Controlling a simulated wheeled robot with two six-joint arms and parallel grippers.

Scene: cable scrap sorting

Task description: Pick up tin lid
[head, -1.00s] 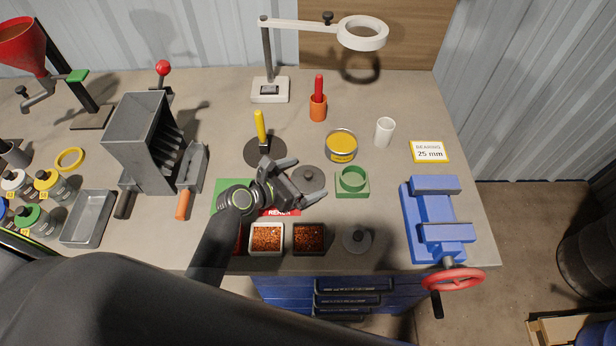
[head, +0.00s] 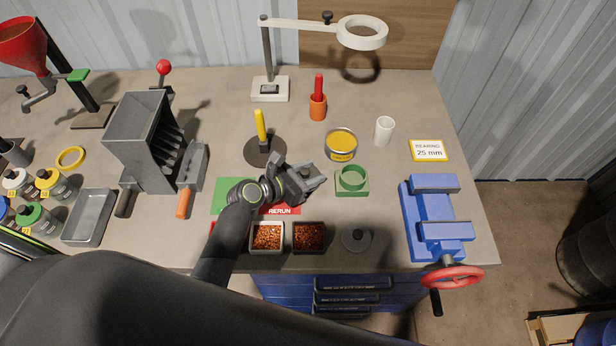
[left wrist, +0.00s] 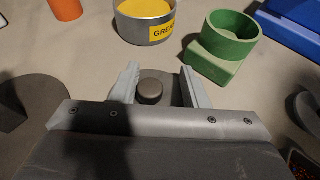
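The tin lid, a flat grey disc with a round knob (left wrist: 150,92), lies on the bench under my left gripper (head: 312,172). In the head view the gripper hides nearly all of it. In the left wrist view the knob sits between the two open fingers (left wrist: 163,88), with a gap on each side. The open grease tin (head: 341,146), yellow inside, stands behind the lid and also shows in the left wrist view (left wrist: 146,22). My right gripper is not in view.
A green ring holder (head: 352,182) stands close right of the gripper. A second knobbed grey lid (head: 356,239) lies near the front edge beside two trays of copper-coloured scrap (head: 267,251). A yellow-handled tool on a dark round base (head: 265,150) stands to the left. A blue vise (head: 428,220) is at right.

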